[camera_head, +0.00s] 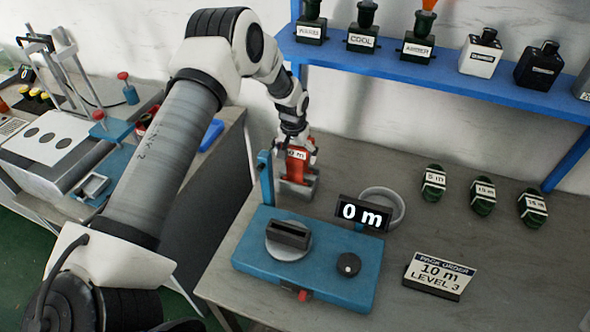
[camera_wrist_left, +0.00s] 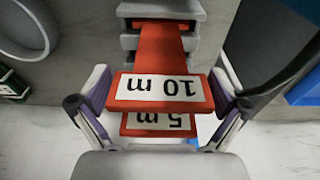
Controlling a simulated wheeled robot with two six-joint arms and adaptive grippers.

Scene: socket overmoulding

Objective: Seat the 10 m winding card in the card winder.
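The 10 m winding card (camera_head: 298,155) is red with a white label and stands upright in a grey rack (camera_head: 298,188) behind the winder. In the left wrist view the 10 m card (camera_wrist_left: 160,92) lies between my left gripper's fingers (camera_wrist_left: 162,97), one at each side edge. I cannot tell whether the fingers press on it. A red 5 m card (camera_wrist_left: 160,121) shows behind it. In the head view my left gripper (camera_head: 296,140) is at the card's top. The blue card winder (camera_head: 325,275) has an empty-looking dark slotted holder (camera_head: 289,235) on a round disc. My right gripper is out of view.
A display (camera_head: 362,215) reads 0 m, beside a grey ring (camera_head: 390,197). A blue post (camera_head: 265,178) rises at the winder's back left. A pack order sign (camera_head: 440,275) reads 10 m, level 3. Several dark green labelled pieces (camera_head: 483,195) lie right. A blue shelf (camera_head: 430,72) overhangs the back.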

